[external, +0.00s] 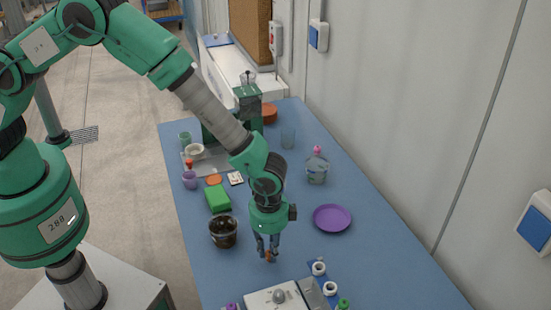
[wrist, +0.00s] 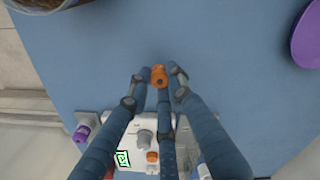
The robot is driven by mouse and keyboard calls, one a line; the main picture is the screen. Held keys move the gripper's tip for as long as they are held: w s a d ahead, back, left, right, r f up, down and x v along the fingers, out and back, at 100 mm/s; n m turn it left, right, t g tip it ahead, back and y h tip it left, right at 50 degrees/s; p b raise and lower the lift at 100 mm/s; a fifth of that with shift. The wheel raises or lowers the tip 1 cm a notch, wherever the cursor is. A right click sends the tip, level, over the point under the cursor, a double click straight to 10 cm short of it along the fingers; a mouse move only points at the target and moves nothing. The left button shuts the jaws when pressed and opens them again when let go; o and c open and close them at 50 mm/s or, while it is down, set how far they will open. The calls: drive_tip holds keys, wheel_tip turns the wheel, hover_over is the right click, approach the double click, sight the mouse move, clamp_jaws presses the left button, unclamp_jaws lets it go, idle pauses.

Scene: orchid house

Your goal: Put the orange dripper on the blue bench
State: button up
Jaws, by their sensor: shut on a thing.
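The orange dripper (external: 270,257) is small and sits between the fingertips of my gripper (external: 268,252), low over the near part of the blue bench (external: 375,260). In the wrist view the orange dripper (wrist: 159,74) shows between the closed fingers of my gripper (wrist: 159,80), with the bench (wrist: 230,45) behind it. The gripper points down and is shut on the dripper. I cannot tell whether the dripper touches the bench top. The fingers hide part of it.
A dark pot (external: 223,232) stands left of the gripper and a purple plate (external: 332,218) lies to the right. A white device (external: 279,297) with a grey knob is at the near end. A green block (external: 217,199) and a bottle (external: 317,170) stand farther back. Bare bench lies around the fingers.

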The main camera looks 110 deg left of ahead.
sight(269, 252)
drive_tip(key=shift+f, duration=0.15)
drive_tip(key=o, duration=0.8)
drive_tip(key=shift+o, duration=0.2)
wheel_tip(269, 252, up, 12)
drive_tip(key=shift+r+p, duration=0.2)
drive_tip(key=shift+p, duration=0.2)
idle(0.4)
